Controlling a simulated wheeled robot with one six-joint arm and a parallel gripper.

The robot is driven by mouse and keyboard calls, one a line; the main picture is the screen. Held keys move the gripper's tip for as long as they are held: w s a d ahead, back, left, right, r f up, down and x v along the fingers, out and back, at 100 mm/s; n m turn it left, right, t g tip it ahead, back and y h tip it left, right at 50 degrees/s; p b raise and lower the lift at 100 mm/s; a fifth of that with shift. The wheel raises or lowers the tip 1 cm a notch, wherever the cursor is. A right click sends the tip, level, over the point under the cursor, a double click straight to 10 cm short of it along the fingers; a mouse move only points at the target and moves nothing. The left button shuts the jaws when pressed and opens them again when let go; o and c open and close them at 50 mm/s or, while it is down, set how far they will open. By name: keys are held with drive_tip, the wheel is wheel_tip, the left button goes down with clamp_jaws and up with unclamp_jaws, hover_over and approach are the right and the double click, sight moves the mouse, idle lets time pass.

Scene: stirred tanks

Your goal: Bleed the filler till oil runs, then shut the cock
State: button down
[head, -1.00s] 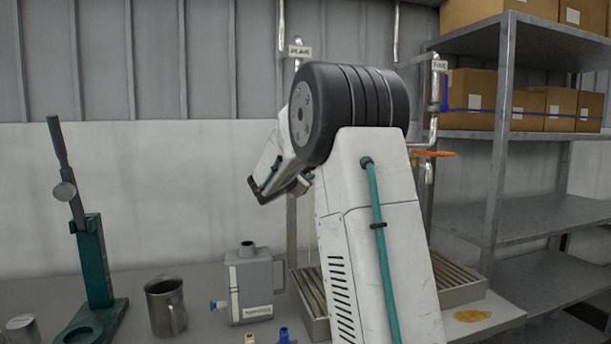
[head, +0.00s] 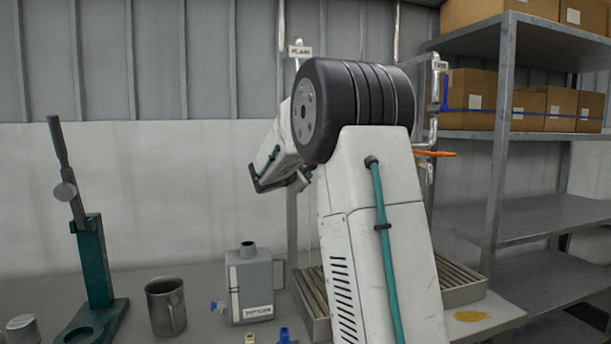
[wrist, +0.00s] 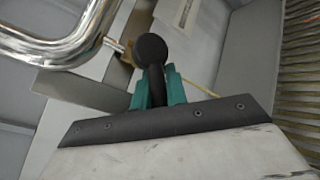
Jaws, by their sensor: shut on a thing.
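In the wrist view, the teal fingers of my gripper (wrist: 159,88) are shut on a black ball-ended handle (wrist: 150,48). A bright bent metal pipe (wrist: 65,42) runs beside the handle, with a small brass-coloured fitting near it. A thin yellowish line (wrist: 202,88), like a stream of oil, runs past the fingers. In the head view, a thin pale yellow line (head: 308,232) hangs below my wrist, towards the slatted drip tray (head: 455,278). My own arm hides the fingertips and handle there.
A grey can (head: 250,283), a metal mug (head: 166,306) and a green lever stand (head: 93,262) are on the bench left of my arm. An orange lever (head: 436,153) is on the right pipe. Metal shelving (head: 540,215) stands at right.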

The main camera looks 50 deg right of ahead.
drive_tip(key=m+y, duration=0.1)
drive_tip(key=r+m+y, duration=0.1)
drive_tip(key=y, duration=0.1)
drive_tip(key=a+m+y, duration=0.1)
drive_tip(key=shift+w+r+m+t+y, duration=0.25)
drive_tip(key=shift+r+m+t+y, duration=0.05)
drive_tip(key=shift+y, duration=0.1)
idle(0.4)
drive_tip(key=c, duration=1.7)
unclamp_jaws()
drive_tip(key=v, duration=0.7)
drive_tip(key=shift+a+r, duration=0.25)
drive_tip(key=shift+a, duration=0.05)
drive_tip(key=shift+s, duration=0.2)
drive_tip(key=s+a+r, duration=0.2)
drive_tip(key=s+a, duration=0.1)
drive_tip(key=s, duration=0.2)
